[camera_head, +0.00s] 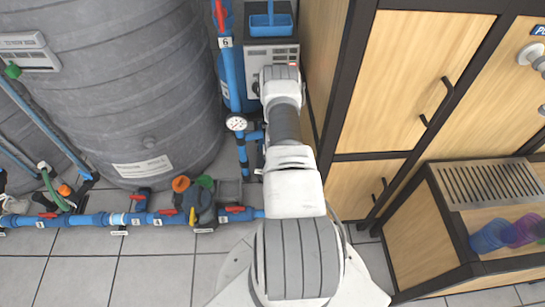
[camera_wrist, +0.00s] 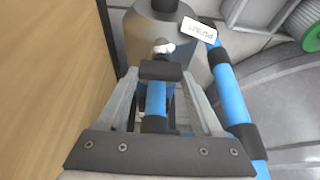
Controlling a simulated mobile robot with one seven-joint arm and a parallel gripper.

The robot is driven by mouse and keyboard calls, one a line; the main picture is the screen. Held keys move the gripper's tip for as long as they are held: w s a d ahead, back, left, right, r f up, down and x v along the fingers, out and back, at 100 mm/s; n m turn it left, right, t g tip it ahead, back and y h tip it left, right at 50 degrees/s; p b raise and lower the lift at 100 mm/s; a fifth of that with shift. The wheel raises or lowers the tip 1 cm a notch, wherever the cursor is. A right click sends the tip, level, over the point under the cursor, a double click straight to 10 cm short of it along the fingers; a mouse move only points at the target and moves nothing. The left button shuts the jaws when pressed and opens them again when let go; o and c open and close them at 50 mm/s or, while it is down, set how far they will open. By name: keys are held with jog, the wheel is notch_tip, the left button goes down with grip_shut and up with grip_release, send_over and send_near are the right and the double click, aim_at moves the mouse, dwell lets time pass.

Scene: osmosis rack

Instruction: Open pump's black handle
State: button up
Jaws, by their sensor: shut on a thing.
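In the wrist view, a black handle (camera_wrist: 160,71) lies crosswise between the fingertips of my gripper (camera_wrist: 160,76). The gripper is shut on it. A grey-brown pump body (camera_wrist: 135,38) stands just beyond the fingertips, with a white "PUMP" tag (camera_wrist: 197,32) at its right. A blue pipe (camera_wrist: 156,100) with a black collar runs below the handle, between the fingers. In the camera_head view my arm hides the gripper, the handle and most of the pump area.
A blue pipe with black joints (camera_wrist: 232,95) runs close to the right finger. A wooden panel (camera_wrist: 45,80) is at the left. In the head view, a large grey tank (camera_head: 130,90) stands left of my arm and wooden cabinets (camera_head: 410,80) stand right. A pressure gauge (camera_head: 236,123) is beside the arm.

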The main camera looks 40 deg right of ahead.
jog(key=shift+d+n+t+y+b, duration=0.1)
jog(key=shift+n+t+y+b, duration=0.25)
jog(key=shift+n+b, duration=0.65)
jog(key=shift+n, duration=0.5)
jog(key=o, duration=1.4)
jog(key=shift+c, duration=0.2)
jog(key=p+v, duration=1.4)
jog(key=v, duration=0.3)
jog(key=shift+r+p, duration=0.3)
jog(key=shift+d, duration=0.1)
